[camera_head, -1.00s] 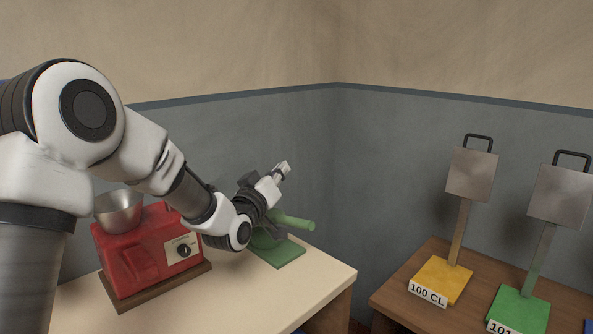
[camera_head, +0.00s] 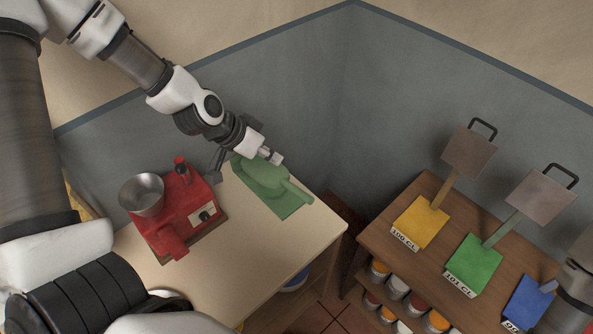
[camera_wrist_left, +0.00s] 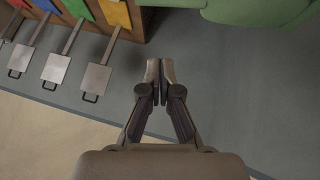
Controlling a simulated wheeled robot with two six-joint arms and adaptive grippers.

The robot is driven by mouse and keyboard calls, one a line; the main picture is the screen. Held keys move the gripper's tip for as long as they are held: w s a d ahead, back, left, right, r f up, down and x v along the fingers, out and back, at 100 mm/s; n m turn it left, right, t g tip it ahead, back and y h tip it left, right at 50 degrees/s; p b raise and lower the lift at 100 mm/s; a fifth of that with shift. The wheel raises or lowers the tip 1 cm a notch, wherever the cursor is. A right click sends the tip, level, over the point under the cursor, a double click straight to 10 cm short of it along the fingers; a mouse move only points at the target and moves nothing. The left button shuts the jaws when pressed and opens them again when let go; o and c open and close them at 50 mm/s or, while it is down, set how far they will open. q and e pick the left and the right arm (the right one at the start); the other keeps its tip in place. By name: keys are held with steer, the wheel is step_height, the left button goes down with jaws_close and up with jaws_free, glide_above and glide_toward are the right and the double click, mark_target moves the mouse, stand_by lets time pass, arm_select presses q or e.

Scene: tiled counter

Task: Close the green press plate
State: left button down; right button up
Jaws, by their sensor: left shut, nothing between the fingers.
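The green press (camera_head: 264,177) stands on the pale counter and has a rounded upper plate with a handle (camera_head: 299,193) pointing to the lower right. Its flat green base (camera_head: 287,208) shows under and beside the handle. The upper plate is over the base; I cannot tell whether they touch. My left gripper (camera_head: 277,158) is at the plate's far edge in the head view, and contact is unclear. In the left wrist view its fingers (camera_wrist_left: 160,69) are together and empty, with green press parts (camera_wrist_left: 258,10) at the upper right, apart from the fingertips. My right gripper is out of view.
A red machine (camera_head: 183,208) with a metal bowl (camera_head: 142,194) stands left of the press. A wooden stand (camera_head: 420,262) at the right holds yellow, green and blue bases with metal plates on posts, with cans below. Walls close off the back.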

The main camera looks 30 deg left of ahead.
arm_select(q)
step_height(320, 180, down, 2)
steer(key=b, duration=0.2)
steer(key=p, duration=0.1)
glide_above(295, 191)
steer(key=f, duration=0.5)
steer(key=shift+w+a+f, duration=0.15)
steer(key=shift+w+a, duration=0.2)
steer(key=f, duration=0.2)
steer(key=f+p, duration=0.1)
steer(key=shift+s+d+f, duration=0.25)
steer(key=shift+d+f, duration=0.05)
steer(key=shift+d, duration=0.1)
steer(key=shift+f, duration=0.25)
steer(key=shift+s+a, duration=0.1)
steer(key=shift+s, duration=0.05)
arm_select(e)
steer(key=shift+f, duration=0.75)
arm_select(q)
steer(key=shift+f, duration=0.1)
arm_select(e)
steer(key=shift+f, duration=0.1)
